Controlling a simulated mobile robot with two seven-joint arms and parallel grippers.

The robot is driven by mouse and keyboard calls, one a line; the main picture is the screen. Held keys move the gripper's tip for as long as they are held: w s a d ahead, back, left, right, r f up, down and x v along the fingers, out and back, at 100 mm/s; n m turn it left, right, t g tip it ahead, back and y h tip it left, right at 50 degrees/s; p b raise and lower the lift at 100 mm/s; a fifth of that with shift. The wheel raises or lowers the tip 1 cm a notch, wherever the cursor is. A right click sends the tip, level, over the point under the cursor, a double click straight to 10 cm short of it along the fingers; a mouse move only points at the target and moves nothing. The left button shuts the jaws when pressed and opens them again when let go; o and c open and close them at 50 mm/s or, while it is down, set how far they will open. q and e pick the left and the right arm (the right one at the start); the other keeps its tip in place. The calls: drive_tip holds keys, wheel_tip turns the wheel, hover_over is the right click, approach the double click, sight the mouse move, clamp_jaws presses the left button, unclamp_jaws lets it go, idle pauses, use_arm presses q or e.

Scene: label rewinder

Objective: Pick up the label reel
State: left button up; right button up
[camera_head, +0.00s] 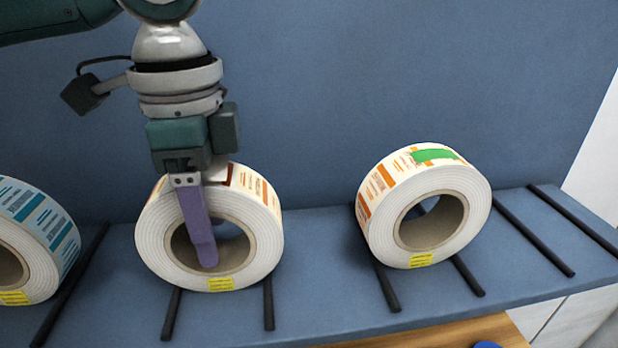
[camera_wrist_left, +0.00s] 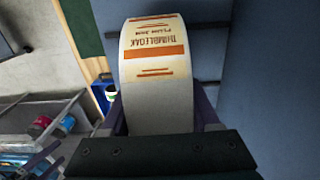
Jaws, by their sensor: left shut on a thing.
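An orange-and-white label reel (camera_head: 262,232) stands upright on the blue shelf (camera_head: 330,285), left of the picture's middle in the head view. My left gripper (camera_head: 205,240) comes down on it from above, with one purple finger over the reel's near face, its tip in front of the core hole. The gripper is shut on this reel. In the left wrist view the reel (camera_wrist_left: 153,75) fills the space between the purple fingers, its printed labels facing the camera. I cannot tell whether it is clear of the shelf. My right gripper is not in view.
Another orange-labelled reel (camera_head: 470,200) with a green strip stands to the right. A blue-labelled reel (camera_head: 50,235) stands at the left edge. Black bars (camera_head: 535,237) cross the shelf. A blue wall (camera_head: 400,80) rises behind. The shelf's right end is free.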

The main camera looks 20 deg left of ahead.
use_arm(q)
clamp_jaws()
drive_tip(key=shift+r, duration=0.15)
idle(0.4)
